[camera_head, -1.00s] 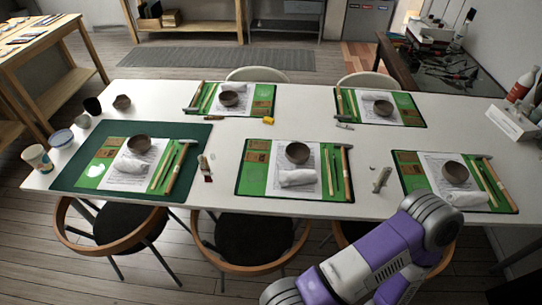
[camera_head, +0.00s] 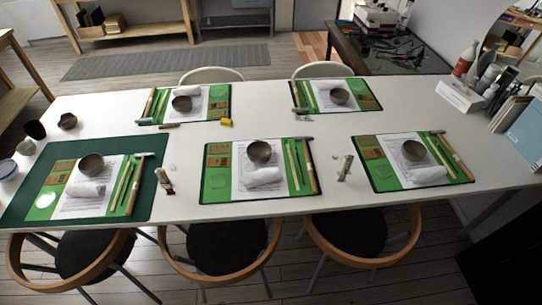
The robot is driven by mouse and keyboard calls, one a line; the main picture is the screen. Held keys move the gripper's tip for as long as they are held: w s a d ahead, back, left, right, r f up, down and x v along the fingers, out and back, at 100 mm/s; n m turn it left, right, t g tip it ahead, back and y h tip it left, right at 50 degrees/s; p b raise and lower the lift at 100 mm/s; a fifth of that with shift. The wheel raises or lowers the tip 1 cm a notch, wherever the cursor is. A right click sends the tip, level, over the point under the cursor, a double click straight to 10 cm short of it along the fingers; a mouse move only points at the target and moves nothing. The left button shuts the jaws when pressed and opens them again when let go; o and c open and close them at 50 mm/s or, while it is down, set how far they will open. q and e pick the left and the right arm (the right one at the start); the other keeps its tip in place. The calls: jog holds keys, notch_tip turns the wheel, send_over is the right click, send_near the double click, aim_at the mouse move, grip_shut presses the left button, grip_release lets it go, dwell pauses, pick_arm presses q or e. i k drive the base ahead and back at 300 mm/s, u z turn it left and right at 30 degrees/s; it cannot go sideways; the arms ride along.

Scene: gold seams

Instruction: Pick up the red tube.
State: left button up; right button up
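A small tube with a dark red part (camera_head: 165,181) lies on the white table (camera_head: 300,207) near its front edge, just right of the dark green mat (camera_head: 143,207). It is too small to be sure that it is the red tube. A paler grey tube (camera_head: 345,167) lies farther right, between two place settings. Neither of my grippers shows in the head view.
Several green place settings with bowls, such as this bowl (camera_head: 260,152), cover the table. A yellow block (camera_head: 226,122) lies behind. Chairs, including the middle chair (camera_head: 225,245), line the front edge. Bottles (camera_head: 466,58) and a white box (camera_head: 460,96) stand at right.

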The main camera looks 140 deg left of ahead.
aim_at(165, 182)
jog(key=z, duration=4.45)
